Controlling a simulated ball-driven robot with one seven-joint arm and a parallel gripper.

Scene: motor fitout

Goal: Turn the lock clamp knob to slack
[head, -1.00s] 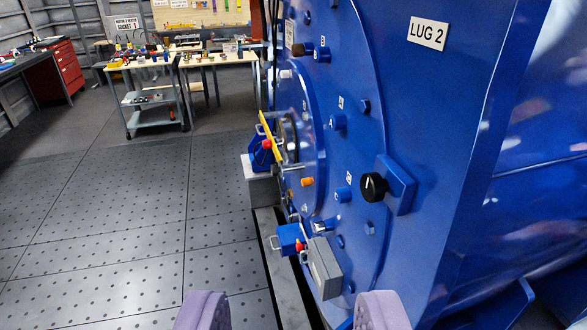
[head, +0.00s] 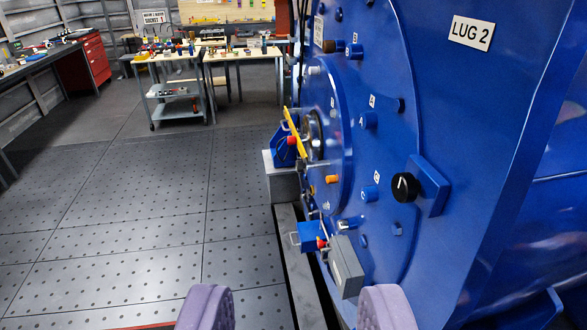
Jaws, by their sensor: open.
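A black round knob (head: 404,187) with a white pointer line stands on a blue block (head: 432,188) on the face of the large blue motor housing (head: 480,120). No label naming it as the lock clamp is readable. My gripper (head: 297,310) shows at the bottom edge as two purple padded fingers, wide apart with nothing between them. It is open, and in the picture it lies below and left of the black knob, apart from it. A white "LUG 2" plate (head: 471,33) is above right of the knob.
Blue lettered bolts, an orange plug (head: 332,179) and a grey box (head: 346,267) stick out from the housing. A yellow bar (head: 295,133) projects leftward. A cart (head: 177,92) and tables stand at the back. The perforated floor (head: 130,220) at left is clear.

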